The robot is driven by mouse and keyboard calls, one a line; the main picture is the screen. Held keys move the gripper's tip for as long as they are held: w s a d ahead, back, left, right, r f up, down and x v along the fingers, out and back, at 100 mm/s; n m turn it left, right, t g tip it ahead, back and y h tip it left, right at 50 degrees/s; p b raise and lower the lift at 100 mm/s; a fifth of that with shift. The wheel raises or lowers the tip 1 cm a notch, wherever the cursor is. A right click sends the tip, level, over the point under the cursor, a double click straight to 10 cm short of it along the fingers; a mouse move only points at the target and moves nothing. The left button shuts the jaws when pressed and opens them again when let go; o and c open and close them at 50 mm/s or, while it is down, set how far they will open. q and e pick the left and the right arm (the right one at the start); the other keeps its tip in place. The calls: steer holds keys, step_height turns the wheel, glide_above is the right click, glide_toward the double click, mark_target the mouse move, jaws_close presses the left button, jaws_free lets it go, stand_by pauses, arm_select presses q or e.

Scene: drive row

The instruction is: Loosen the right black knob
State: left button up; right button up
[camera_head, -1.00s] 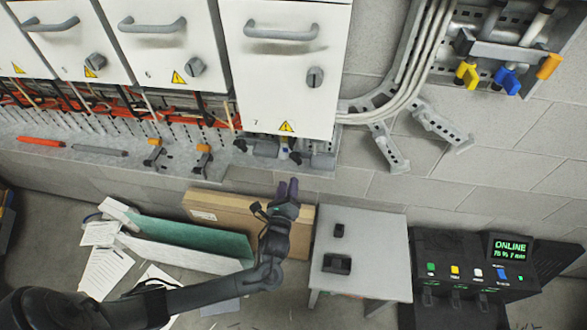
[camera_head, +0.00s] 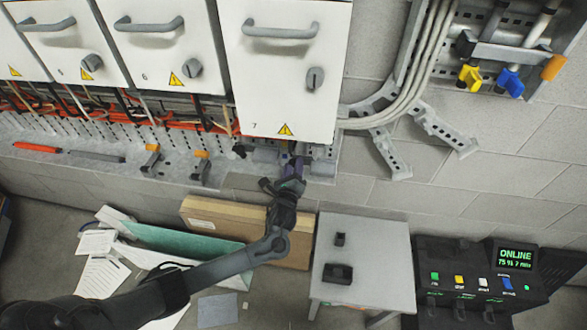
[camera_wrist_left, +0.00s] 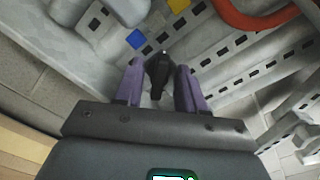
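The right black knob (camera_wrist_left: 158,70) shows in the left wrist view as a narrow dark lever, between the fingers of my left gripper (camera_wrist_left: 160,78). A small gap shows on each side of it, so the purple fingers look open. In the head view my left gripper (camera_head: 293,168) reaches up to the bracket below cabinet 7 and hides most of the right knob. The left black knob (camera_head: 239,151) stands to its left on the same bracket. My right gripper is not in view.
Cabinet 7 (camera_head: 285,85) hangs just above the gripper. A grey perforated rail (camera_head: 200,172) runs left. A cardboard box (camera_head: 215,222) and a grey table (camera_head: 375,245) with two black items stand below. A blue tag (camera_wrist_left: 136,39) is close to the knob.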

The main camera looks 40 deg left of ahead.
arm_select(q)
jaws_close()
steer(key=shift+n, duration=0.3)
steer(key=n+p, duration=0.2)
steer(key=shift+n, duration=0.3)
steer(key=n, duration=0.5)
steer(key=n+p, duration=0.1)
steer(key=n, duration=0.5)
steer(key=f+n+p, duration=0.1)
steer(key=n, duration=0.4)
steer(key=shift+n, duration=0.3)
